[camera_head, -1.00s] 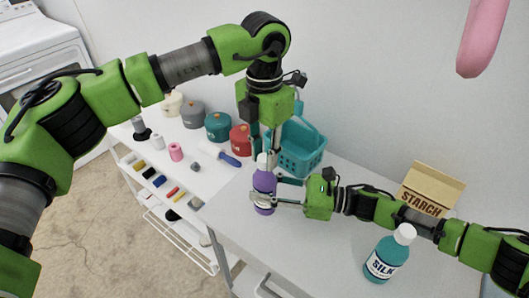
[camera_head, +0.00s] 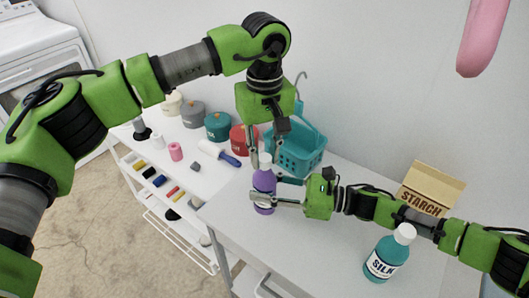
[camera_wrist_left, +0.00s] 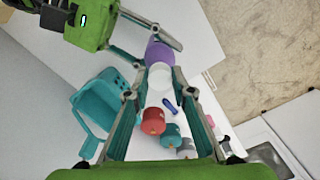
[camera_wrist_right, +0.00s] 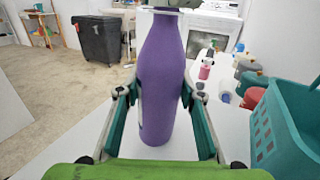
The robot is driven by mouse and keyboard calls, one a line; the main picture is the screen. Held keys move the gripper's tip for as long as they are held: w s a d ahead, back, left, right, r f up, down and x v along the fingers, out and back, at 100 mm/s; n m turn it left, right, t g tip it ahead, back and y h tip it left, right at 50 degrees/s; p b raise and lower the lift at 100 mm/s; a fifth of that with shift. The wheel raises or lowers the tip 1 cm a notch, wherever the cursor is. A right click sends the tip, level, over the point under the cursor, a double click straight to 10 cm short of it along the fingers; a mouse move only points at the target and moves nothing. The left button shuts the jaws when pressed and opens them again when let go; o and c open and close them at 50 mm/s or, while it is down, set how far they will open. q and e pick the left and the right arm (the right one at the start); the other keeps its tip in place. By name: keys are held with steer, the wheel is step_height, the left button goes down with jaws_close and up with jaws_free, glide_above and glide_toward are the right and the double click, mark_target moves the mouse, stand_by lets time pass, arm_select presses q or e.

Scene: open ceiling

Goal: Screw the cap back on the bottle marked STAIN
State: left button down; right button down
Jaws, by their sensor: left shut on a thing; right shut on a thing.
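A purple bottle (camera_head: 264,183) stands upright near the left front edge of the grey table. It also shows in the right wrist view (camera_wrist_right: 163,75), with a sliver of label at its left side; no name on it can be read. A white cap (camera_wrist_left: 159,76) sits at the bottle's top. My left gripper (camera_head: 265,161) points down from above, shut on the cap with a finger on each side. My right gripper (camera_head: 268,199) comes in level from the right and is shut around the bottle's body. Whether the thread is engaged cannot be seen.
A teal basket (camera_head: 300,151) stands just behind the bottle. A teal SILK bottle (camera_head: 387,254) and a STARCH box (camera_head: 430,190) are to the right. A white shelf (camera_head: 190,160) with colored canisters and spools adjoins at left. The table's front middle is clear.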

arm_select(q)
steer(key=c, duration=1.7)
jaws_free()
steer(key=shift+r, duration=0.15)
step_height(320, 180, up, 12)
steer(key=shift+f, duration=0.1)
arm_select(e)
steer(key=c, duration=1.3)
jaws_free()
steer(key=v, duration=1.2)
